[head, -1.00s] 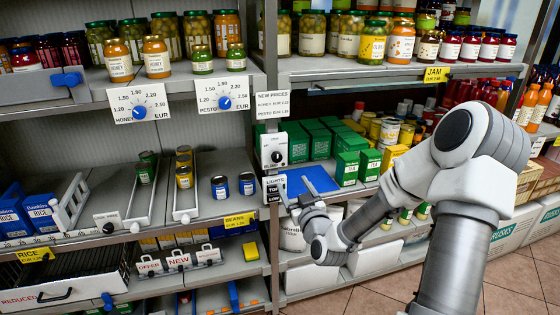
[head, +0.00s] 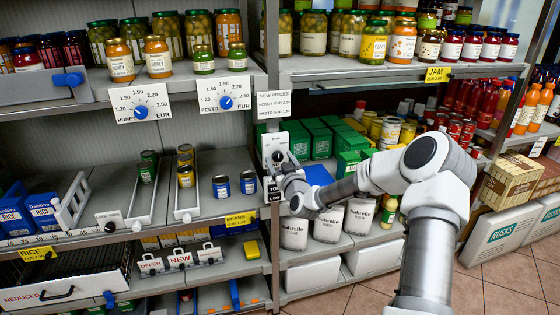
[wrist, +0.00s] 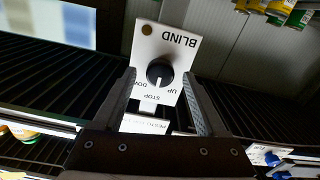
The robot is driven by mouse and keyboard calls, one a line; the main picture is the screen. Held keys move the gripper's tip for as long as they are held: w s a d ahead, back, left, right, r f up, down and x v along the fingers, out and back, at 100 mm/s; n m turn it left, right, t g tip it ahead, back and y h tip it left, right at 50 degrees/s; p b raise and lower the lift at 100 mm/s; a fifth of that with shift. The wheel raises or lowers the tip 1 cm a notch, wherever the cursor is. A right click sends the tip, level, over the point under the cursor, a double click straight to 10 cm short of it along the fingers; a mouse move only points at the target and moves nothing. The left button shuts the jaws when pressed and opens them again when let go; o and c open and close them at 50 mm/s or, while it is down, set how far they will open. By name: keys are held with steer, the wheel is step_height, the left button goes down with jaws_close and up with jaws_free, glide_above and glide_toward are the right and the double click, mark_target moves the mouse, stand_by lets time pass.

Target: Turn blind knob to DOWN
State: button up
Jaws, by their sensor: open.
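The blind knob (wrist: 159,71) is a round black knob on a white plate marked BLIND (wrist: 180,42), seen upside down in the wrist view. The labels UP, STOP and DOWN lie on its lower side there. Its pale pointer mark faces the labels, roughly toward STOP; the exact setting is hard to tell. My gripper (wrist: 159,78) is open, with one finger at each side of the knob in the picture; I see no clear contact. In the head view my gripper (head: 281,169) is in front of the plate on the shelf post and partly hides the knob.
Shelf edges and a price sign (head: 272,104) are close by.

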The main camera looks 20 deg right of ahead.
jaws_close()
stand_by(0.4)
